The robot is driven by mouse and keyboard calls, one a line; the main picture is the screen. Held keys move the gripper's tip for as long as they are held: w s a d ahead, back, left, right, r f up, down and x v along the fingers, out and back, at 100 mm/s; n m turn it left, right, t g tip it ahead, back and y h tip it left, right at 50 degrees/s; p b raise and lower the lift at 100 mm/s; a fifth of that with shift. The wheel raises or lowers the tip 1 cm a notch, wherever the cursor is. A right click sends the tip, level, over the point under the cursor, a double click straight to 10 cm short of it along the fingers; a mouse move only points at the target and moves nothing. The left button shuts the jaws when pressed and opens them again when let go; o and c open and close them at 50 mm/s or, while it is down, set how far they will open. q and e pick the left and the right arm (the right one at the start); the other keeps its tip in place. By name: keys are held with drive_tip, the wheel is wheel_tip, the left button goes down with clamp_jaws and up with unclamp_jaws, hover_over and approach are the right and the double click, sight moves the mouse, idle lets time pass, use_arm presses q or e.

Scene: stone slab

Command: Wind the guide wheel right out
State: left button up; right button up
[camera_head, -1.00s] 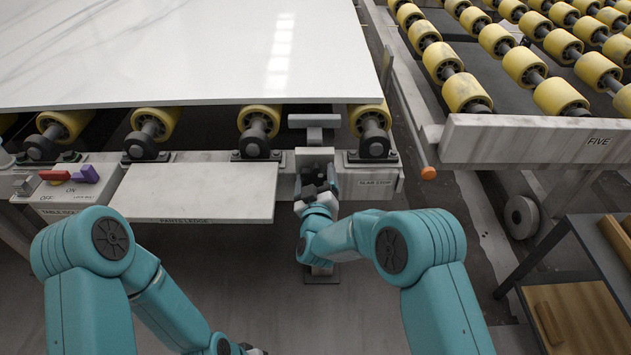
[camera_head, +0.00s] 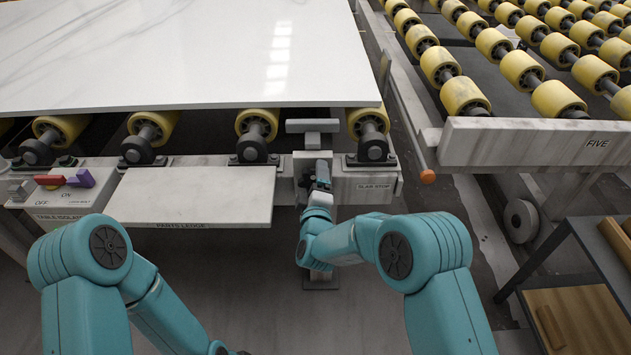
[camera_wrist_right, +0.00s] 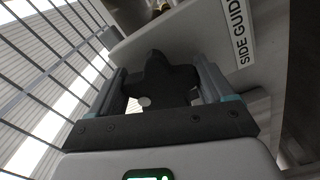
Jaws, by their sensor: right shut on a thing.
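The guide wheel, a dark lobed knob, shows in the right wrist view (camera_wrist_right: 160,78), in front of a pale plate with a label reading "SIDE GUID", cut off at the edge. My right gripper (camera_head: 319,180) is at the front rail beside the slab stop, and in the right wrist view its two fingers (camera_wrist_right: 160,88) are shut on the wheel, one on each side. In the head view the gripper mostly hides the wheel. My left arm reaches down to the bottom edge, and its gripper is out of the picture.
A large white slab (camera_head: 180,50) lies on yellow rollers above the rail. A parts ledge (camera_head: 190,195) juts out left of my right gripper, with a switch box (camera_head: 62,188) farther left. A roller table marked FIVE (camera_head: 540,143) stands at the right.

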idle(0.4)
drive_tip(key=o, duration=0.9)
drive_tip(key=shift+o, duration=0.2)
drive_tip(key=s+p, duration=0.1)
drive_tip(key=s, duration=1.5)
drive_tip(key=shift+s, duration=0.2)
